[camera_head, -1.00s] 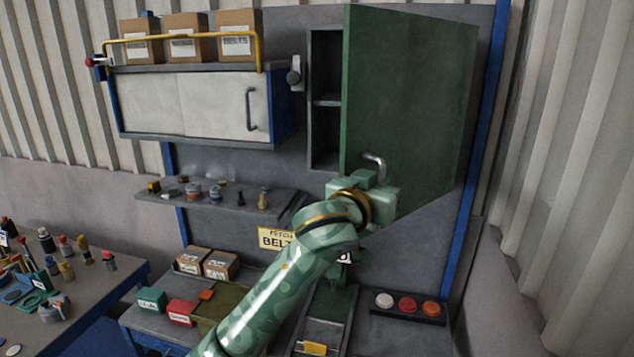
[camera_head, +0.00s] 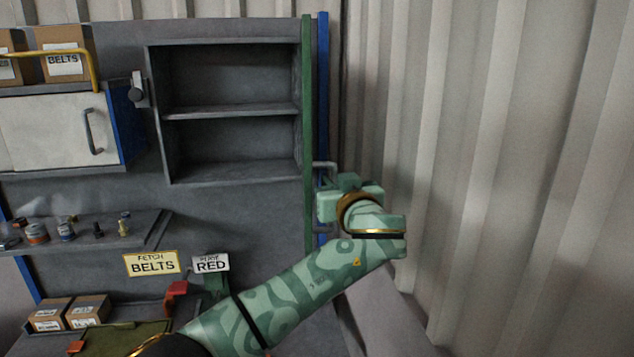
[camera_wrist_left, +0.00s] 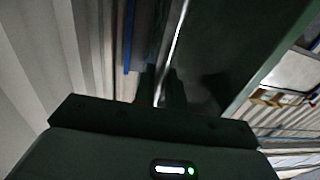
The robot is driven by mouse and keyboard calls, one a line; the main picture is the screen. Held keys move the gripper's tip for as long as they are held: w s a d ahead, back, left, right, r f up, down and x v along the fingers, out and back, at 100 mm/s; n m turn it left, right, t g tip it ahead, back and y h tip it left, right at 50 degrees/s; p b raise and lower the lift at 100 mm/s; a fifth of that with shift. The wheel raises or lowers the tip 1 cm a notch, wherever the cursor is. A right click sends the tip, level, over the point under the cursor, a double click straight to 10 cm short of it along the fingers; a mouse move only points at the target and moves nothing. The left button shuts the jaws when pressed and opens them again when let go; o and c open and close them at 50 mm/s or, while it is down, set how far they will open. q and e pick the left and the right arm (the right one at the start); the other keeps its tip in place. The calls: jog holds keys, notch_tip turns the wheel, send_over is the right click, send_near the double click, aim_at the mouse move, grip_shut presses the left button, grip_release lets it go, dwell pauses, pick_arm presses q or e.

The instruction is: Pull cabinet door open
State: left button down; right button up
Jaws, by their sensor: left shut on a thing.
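The green cabinet door (camera_head: 308,120) stands wide open and shows edge-on at the right side of the grey cabinet (camera_head: 232,115). The cabinet is open and its two shelf spaces are empty. The door's grey metal handle (camera_head: 326,166) sticks out to the right of the door. My left gripper (camera_head: 328,188) is at the handle on the door's outer side, shut on it. In the left wrist view the handle (camera_wrist_left: 178,45) runs as a bright bar down between the dark fingers (camera_wrist_left: 160,90), beside the green door (camera_wrist_left: 225,50). My right gripper is not in view.
A white-fronted cabinet (camera_head: 45,130) with boxes (camera_head: 66,55) on top is at the left. A small shelf (camera_head: 85,232) with parts is below it. A corrugated wall (camera_head: 480,150) stands close to the right of my left arm.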

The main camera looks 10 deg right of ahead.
pick_arm(q)
jog(key=shift+r, duration=0.1)
jog(key=c, duration=1.5)
grip_release()
jog(key=shift+c, duration=0.2)
jog(key=shift+w, duration=0.15)
jog(key=shift+s+d+f, duration=0.15)
jog(key=shift+s+f, duration=0.05)
jog(key=shift+s, duration=0.1)
jog(key=s+d+b, duration=0.1)
jog(key=s+b, duration=0.1)
jog(key=s, duration=1.3)
jog(key=shift+s+d+b, duration=0.25)
jog(key=shift+s+b, duration=0.05)
jog(key=shift+b, duration=0.1)
jog(key=shift+r, duration=0.1)
